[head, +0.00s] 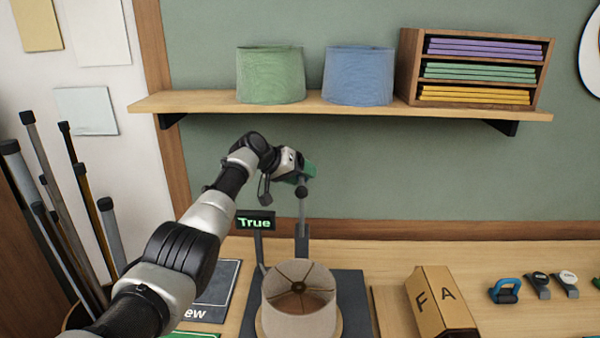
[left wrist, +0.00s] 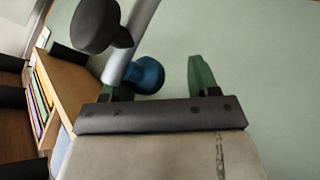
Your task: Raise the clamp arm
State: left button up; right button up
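The clamp arm (head: 302,207) is a grey rod rising steeply from a dark upright post (head: 302,245) behind the lampshade, with a dark ball knob (head: 301,191) on it. In the left wrist view the grey rod (left wrist: 140,35) runs diagonally, with a black knob (left wrist: 95,25) and a blue knob (left wrist: 147,75). My left gripper (head: 308,170) is at the rod's upper end. Its green fingers (left wrist: 165,75) are apart, with the blue knob between them, nearer the left finger; a gap shows to the right finger. Contact cannot be told. My right gripper is out of view.
A beige lampshade (head: 300,305) stands on a dark mat (head: 354,290), beside a "True" sign (head: 255,222). A shelf (head: 345,109) holds green and blue shades and a wooden rack above. A cardboard box (head: 440,300) and small tools (head: 540,285) lie right. Poles stand left.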

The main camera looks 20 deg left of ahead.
pick_arm(q)
jog(key=b+v, duration=0.3)
jog(key=v, duration=0.7)
jog(key=shift+s+a+r+b, duration=0.15)
jog(key=shift+s+r+b, duration=0.05)
jog(key=shift+b, duration=0.2)
dwell(0.4)
